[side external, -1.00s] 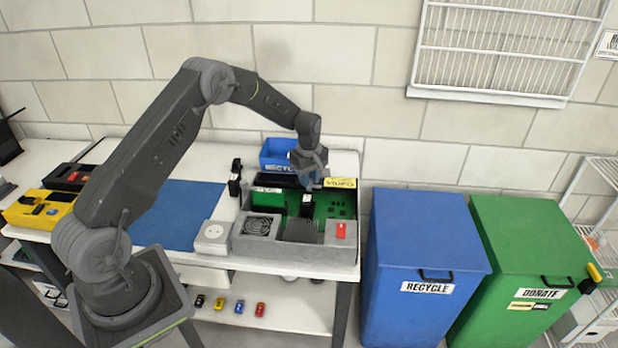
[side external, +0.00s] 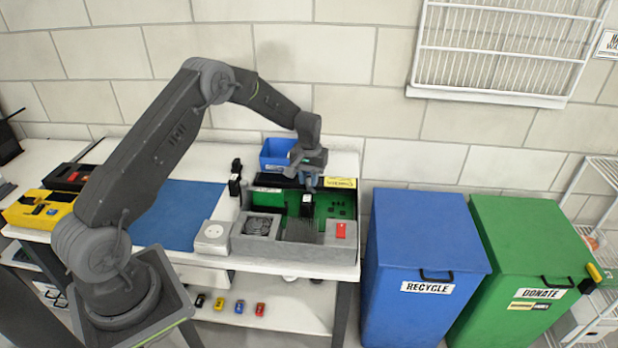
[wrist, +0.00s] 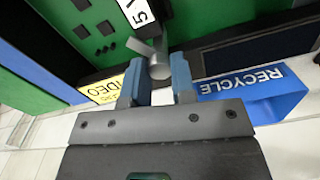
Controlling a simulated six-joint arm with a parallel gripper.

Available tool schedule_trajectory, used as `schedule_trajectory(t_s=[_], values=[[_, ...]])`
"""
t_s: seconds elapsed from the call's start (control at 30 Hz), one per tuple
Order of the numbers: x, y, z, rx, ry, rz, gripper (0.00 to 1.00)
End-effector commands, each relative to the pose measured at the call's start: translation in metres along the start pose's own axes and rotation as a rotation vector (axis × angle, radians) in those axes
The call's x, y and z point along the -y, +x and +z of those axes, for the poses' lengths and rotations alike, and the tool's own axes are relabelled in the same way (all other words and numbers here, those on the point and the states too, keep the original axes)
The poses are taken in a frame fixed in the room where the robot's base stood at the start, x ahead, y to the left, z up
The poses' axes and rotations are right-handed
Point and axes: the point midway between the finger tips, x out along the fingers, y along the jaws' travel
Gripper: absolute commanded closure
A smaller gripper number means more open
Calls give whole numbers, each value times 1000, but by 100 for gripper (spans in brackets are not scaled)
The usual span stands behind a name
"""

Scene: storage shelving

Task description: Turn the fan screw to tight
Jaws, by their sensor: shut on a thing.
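The fan screw (wrist: 158,65) is a small grey cylinder with a flat grey lever on one side, seen in the wrist view at the edge of the green board. My gripper (wrist: 161,78) has its two blue-grey fingers on either side of the screw, shut on it. In the side view my gripper (side external: 309,184) points down at the back of the open grey case (side external: 300,264), and it hides the screw there. The fan (side external: 258,226) is at the case's front left.
A black block (wrist: 133,14) with a white "5 V" label stands close to the fingers. A white socket box (side external: 212,236) is left of the case. The blue mat (side external: 182,215) is clear.

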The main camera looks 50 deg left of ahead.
Motion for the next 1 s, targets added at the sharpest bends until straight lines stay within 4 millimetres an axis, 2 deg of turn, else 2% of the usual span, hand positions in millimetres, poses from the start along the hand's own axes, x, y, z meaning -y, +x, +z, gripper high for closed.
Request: schedule_trajectory(t_s=[0.5, 1.0], values=[[0, 0, 0, -2, 433, 0, 100], [0, 0, 0, -2, 597, 0, 100]])
